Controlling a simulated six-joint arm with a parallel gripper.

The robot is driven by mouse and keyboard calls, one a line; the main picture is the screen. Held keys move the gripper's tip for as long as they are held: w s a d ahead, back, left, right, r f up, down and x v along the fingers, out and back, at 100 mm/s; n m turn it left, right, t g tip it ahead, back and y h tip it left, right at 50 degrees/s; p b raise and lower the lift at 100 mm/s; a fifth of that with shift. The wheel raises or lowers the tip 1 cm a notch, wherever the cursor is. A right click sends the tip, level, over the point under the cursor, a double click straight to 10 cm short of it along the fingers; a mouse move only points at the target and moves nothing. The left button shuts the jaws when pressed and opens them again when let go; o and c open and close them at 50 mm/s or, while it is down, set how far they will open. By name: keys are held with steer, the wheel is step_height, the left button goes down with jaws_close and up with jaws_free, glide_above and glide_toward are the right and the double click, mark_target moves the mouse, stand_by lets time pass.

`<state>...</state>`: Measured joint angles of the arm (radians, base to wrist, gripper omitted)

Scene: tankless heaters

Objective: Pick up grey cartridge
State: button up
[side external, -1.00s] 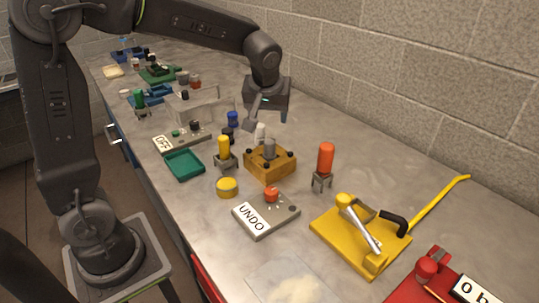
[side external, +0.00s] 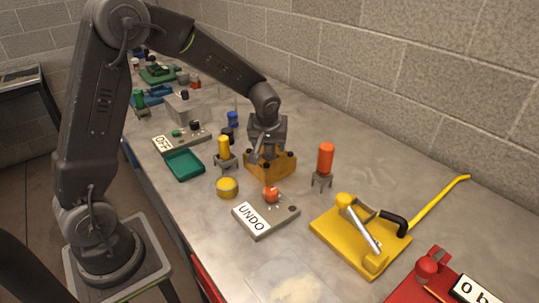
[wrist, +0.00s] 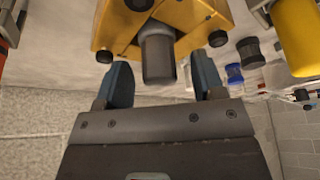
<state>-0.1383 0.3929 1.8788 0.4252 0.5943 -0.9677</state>
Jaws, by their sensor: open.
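The grey cartridge (wrist: 158,56) is a short cylinder standing in the yellow block (wrist: 180,22), seen in the wrist view. My gripper (wrist: 162,85) is open, with one blue-grey finger on each side of the cartridge's end and a gap to each. In the side external view my gripper (side external: 266,160) is over the yellow block (side external: 284,165) and hides the cartridge there.
An orange cylinder on a stand (side external: 325,160) is right of the block. A yellow cylinder on a stand (side external: 224,150) is to its left. The UNDO panel (side external: 265,215) with a red knob lies in front. A yellow lever device (side external: 360,232) sits further right.

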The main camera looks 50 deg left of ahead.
steer(key=shift+w+a+f, duration=0.1)
steer(key=shift+w+f, duration=0.05)
steer(key=shift+f, duration=0.3)
steer(key=c, duration=1)
steer(key=shift+r, duration=0.1)
